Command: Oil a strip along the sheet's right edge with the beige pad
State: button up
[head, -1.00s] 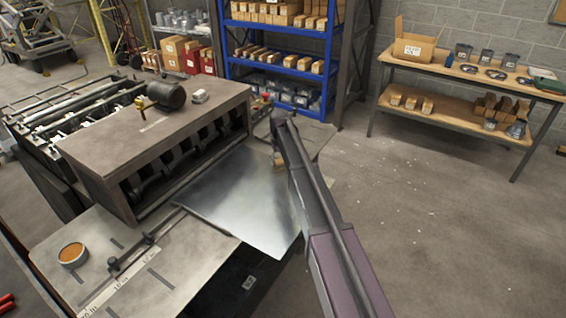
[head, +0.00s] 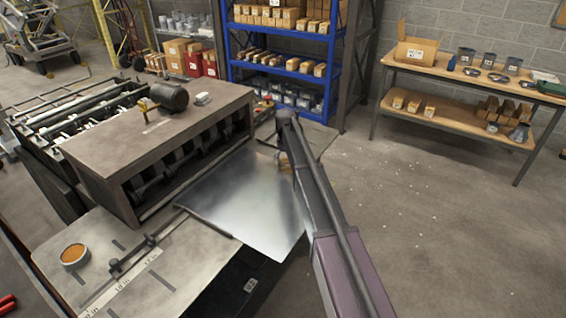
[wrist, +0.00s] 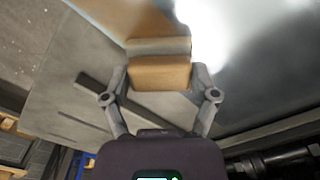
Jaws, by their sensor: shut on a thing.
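The bright metal sheet (head: 240,205) lies flat at the machine, its far side next to the rollers. It also shows shiny at the upper right of the wrist view (wrist: 245,50). The beige pad (wrist: 160,76) is a block with a grey band on its far side. My gripper (wrist: 160,70) is shut on it, one finger at each side. In the head view my arm hides most of the gripper and pad by the sheet's right edge. The wrist view does not show clearly whether the pad touches the sheet; a tan patch beyond it looks like its reflection.
A round tin with orange contents (head: 74,255) stands on the machine's front left table (head: 130,275). The forming machine (head: 150,140) borders the sheet on the left. A blue shelf rack (head: 285,70) stands behind. Floor to the right is open up to a workbench (head: 470,80).

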aim_at(273, 166)
jog(key=shift+w+d, duration=0.4)
jog(key=shift+w, duration=0.1)
jog(key=shift+a, duration=0.1)
jog(key=shift+w+a, duration=0.7)
jog(key=shift+a, duration=0.15)
jog(key=shift+s, duration=0.15)
jog(key=shift+s+a, duration=0.6)
jog(key=shift+s, duration=0.2)
jog(key=shift+s+a, duration=0.55)
jog(key=shift+s, duration=0.25)
jog(key=shift+w+a, duration=0.15)
jog(key=shift+w+a, duration=0.6)
jog(key=shift+a, duration=0.15)
